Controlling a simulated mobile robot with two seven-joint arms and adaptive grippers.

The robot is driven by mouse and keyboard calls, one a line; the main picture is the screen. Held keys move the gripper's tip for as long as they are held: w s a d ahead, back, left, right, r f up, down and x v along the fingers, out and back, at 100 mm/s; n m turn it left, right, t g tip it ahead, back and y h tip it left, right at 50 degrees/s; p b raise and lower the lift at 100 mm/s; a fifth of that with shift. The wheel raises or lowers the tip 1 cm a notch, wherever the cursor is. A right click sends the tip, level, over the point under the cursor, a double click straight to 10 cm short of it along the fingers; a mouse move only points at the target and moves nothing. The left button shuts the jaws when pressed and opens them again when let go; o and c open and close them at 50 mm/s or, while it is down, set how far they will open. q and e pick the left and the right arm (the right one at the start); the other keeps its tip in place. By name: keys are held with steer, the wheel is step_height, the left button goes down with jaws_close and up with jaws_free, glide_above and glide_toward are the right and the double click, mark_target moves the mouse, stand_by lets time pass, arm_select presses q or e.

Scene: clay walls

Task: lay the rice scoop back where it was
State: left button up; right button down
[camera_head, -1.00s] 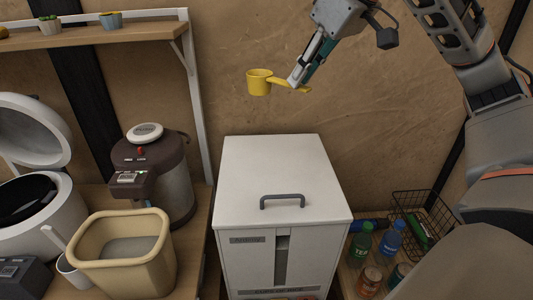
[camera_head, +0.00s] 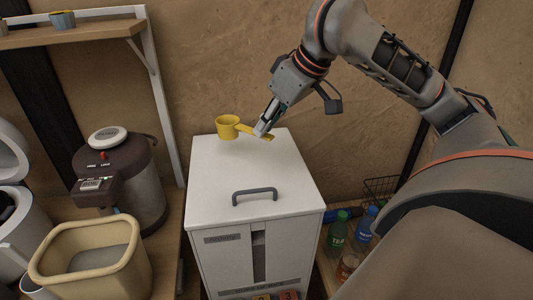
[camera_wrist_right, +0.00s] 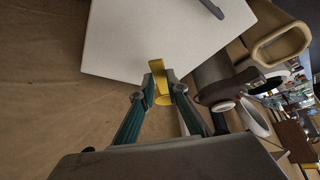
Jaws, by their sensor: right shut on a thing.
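The yellow rice scoop (camera_head: 228,127) has a round cup and a flat handle, with its cup pointing left in the head view. My right gripper (camera_head: 264,128) is shut on the handle and holds the scoop over the back part of the white rice bin's lid (camera_head: 221,178). I cannot tell for sure whether the scoop touches the lid. In the right wrist view, the scoop's handle (camera_wrist_right: 158,76) stands between the two fingertips (camera_wrist_right: 160,84), with the white lid (camera_wrist_right: 140,40) beyond. My left gripper is not in view.
The lid has a grey handle (camera_head: 255,196) near its front. Left of the bin are a brown hot-water pot (camera_head: 140,185) and a beige tub (camera_head: 128,275). On the right is a low shelf with bottles (camera_head: 338,232) and a wire basket (camera_head: 382,188). A wall shelf (camera_head: 75,34) hangs upper left.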

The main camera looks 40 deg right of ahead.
mark_target(268, 135)
step_height(268, 135, down, 3)
steer(key=shift+b, duration=0.5)
steer(key=shift+f, duration=0.2)
step_height(268, 135, down, 3)
steer(key=shift+a+f+b, duration=0.1)
steer(key=shift+b, duration=1)
steer(key=shift+f, duration=0.25)
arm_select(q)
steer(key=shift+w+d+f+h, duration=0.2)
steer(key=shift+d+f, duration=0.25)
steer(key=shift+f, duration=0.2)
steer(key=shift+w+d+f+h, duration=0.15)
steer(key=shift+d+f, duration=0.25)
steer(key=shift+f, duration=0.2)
arm_select(e)
steer(key=shift+r, duration=0.1)
